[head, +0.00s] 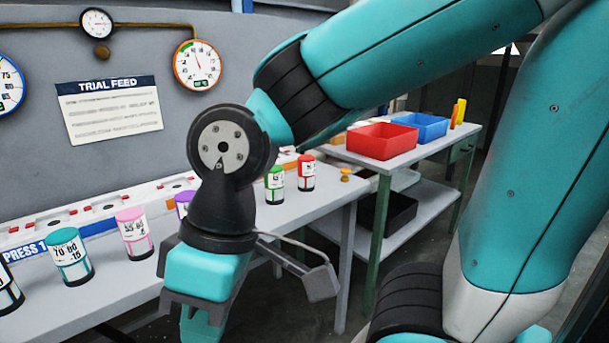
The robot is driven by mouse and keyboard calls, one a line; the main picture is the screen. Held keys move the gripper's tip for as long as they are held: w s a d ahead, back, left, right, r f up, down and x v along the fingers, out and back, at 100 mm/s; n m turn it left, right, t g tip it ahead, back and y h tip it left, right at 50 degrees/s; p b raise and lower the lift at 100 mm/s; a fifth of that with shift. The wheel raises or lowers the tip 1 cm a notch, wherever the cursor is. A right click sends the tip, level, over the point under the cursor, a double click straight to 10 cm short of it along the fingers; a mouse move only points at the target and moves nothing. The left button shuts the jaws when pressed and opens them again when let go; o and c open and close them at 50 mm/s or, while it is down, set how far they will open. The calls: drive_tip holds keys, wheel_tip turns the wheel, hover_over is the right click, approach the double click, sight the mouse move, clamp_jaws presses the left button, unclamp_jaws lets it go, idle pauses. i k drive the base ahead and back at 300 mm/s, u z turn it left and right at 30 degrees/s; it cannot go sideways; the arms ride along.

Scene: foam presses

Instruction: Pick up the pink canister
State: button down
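The pink canister (134,235) stands upright on the grey bench, with a white label band bearing dark print. It is between a teal canister (70,258) on its left and a purple canister (183,203) on its right, apart from both. My gripper (204,304) hangs in front of the bench, to the right of and lower in the picture than the pink canister. It does not touch it. The fingers are partly hidden and cut off by the bottom edge, so I cannot tell whether they are open. My gripper partly covers the purple canister.
A black canister (8,287) stands at the far left. Green (275,185) and red (306,173) canisters stand at the bench's far end. Behind them runs a panel marked PRESS 1 (25,251). A side table holds red (382,141) and blue (420,127) bins.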

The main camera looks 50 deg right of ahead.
sight(132, 223)
drive_tip(key=u, duration=0.4)
drive_tip(key=k, duration=0.55)
drive_tip(key=u, duration=1)
drive_tip(key=i, duration=1.45)
drive_tip(key=z, duration=1.35)
drive_tip(key=i, duration=0.45)
drive_tip(key=z, duration=0.4)
